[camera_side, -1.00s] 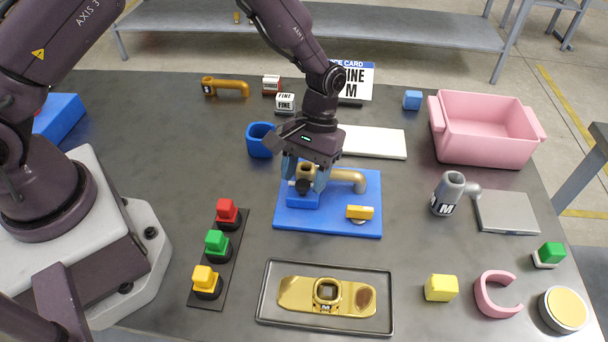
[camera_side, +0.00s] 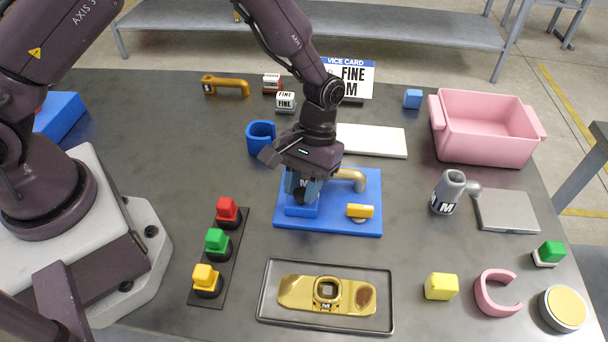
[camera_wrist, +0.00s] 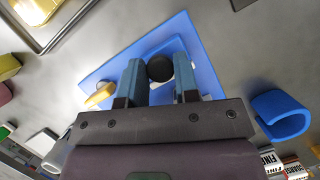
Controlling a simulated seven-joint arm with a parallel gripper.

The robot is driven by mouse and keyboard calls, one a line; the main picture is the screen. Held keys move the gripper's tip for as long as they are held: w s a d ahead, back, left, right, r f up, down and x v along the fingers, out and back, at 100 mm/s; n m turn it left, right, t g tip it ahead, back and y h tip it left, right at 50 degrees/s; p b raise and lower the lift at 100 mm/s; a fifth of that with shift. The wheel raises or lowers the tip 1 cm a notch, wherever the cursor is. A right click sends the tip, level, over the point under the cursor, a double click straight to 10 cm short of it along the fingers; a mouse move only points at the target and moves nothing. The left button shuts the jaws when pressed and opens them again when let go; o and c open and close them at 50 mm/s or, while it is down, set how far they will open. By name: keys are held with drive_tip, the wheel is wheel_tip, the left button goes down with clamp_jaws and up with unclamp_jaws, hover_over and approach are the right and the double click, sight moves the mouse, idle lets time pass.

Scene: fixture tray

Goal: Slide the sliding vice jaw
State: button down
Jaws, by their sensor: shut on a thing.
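The vice stands on a blue base plate (camera_side: 345,222) in the middle of the table. Its sliding jaw (camera_side: 301,210) is a blue block at the plate's left side, with a dark round knob (camera_wrist: 160,68) on it. My gripper (camera_side: 303,191) points down over the jaw, its two blue fingers on either side of the knob. The wrist view shows my gripper (camera_wrist: 159,68) shut on the knob. A tan bent pipe (camera_side: 350,178) lies behind, its left part hidden by my gripper. A yellow lever (camera_side: 360,211) sits at the plate's front right.
A blue cup-like holder (camera_side: 260,137) stands behind left of the plate, and a white slab (camera_side: 374,142) behind it. A black tray (camera_side: 262,318) with a gold part lies in front. A column of coloured buttons (camera_side: 217,240) is at left. A card reading FINE M (camera_side: 352,80) stands behind.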

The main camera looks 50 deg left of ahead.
drive_tip(key=c, duration=0.9)
unclamp_jaws()
drive_tip(key=shift+o, duration=0.2)
drive_tip(key=v, duration=1.3)
drive_tip(key=shift+w, duration=0.1)
drive_tip(key=s+a+r+m+t, duration=0.2)
drive_tip(key=s+a+r+t, duration=0.2)
drive_tip(key=s+r, duration=0.4)
drive_tip(key=s+a+r+m+t+y, duration=0.1)
drive_tip(key=s+a+r+m+t, duration=0.1)
drive_tip(key=s+a+r+t, duration=0.3)
drive_tip(key=s+a+r, duration=0.2)
drive_tip(key=s+r, duration=0.2)
drive_tip(key=s, duration=0.2)
drive_tip(key=shift+r+m+t+y, duration=0.25)
drive_tip(key=shift+m+t+y, duration=0.05)
